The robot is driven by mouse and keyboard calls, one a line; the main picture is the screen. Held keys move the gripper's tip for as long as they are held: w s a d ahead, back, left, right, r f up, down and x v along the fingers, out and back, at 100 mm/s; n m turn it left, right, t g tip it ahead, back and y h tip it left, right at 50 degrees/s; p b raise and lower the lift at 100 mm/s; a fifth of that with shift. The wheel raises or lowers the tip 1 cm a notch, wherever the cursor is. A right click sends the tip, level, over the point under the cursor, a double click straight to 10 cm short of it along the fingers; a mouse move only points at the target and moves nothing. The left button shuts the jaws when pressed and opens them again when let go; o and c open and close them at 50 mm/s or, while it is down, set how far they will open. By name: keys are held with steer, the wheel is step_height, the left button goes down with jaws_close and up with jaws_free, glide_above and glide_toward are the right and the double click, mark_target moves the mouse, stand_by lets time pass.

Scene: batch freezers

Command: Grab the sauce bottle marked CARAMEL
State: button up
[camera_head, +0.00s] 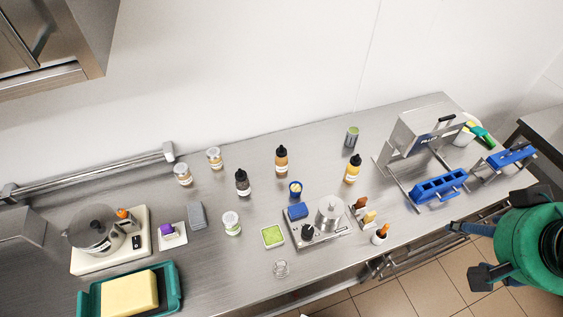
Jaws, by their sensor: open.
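Three sauce bottles with black caps stand upright on the steel counter. One is orange-brown (281,161), at the back middle. One is dark, nearly black (243,184), to its left and a little nearer. One is yellow (353,171), to its right. Each has a pale label whose print is too small to read, so I cannot tell which says CARAMEL; the orange-brown one has a caramel-like colour. My gripper (462,251) is at the right, beyond the counter's front edge, with its dark fingers spread and empty. It is far from all three bottles.
A steel device (320,228) with a canister sits in front. A filling machine (418,135) with blue trays (438,187) stands between the bottles and my gripper's side. Jars (214,158) stand at back left.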

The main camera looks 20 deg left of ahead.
steer(key=w+a+r+g+p, duration=0.1)
steer(key=w+a, duration=0.4)
steer(key=w, duration=0.3)
steer(key=w+a+r+g, duration=0.1)
steer(key=w+a, duration=0.3)
steer(key=w, duration=0.3)
steer(key=w+a+f+g+y+p, duration=0.1)
steer(key=w+a+f, duration=0.2)
steer(key=w+a, duration=0.35)
steer(key=w+a+f, duration=0.3)
steer(key=w+a, duration=0.3)
steer(key=a, duration=0.2)
steer(key=w+a+f+g, duration=0.1)
steer(key=a+f, duration=0.8)
steer(key=a, duration=0.1)
steer(key=w+a+f+m+p, duration=0.1)
steer(key=w+a+f, duration=0.1)
steer(key=a+f, duration=0.7)
steer(key=w+a+f+g+h, duration=0.1)
steer(key=w+a+f, duration=0.1)
steer(key=a+f, duration=0.7)
steer(key=shift+w+a+f+m+g+p, duration=0.15)
steer(key=shift+a+m+g+p, duration=0.15)
steer(key=shift+a, duration=0.8)
steer(key=shift+a+f, duration=0.15)
steer(key=shift+f, duration=0.1)
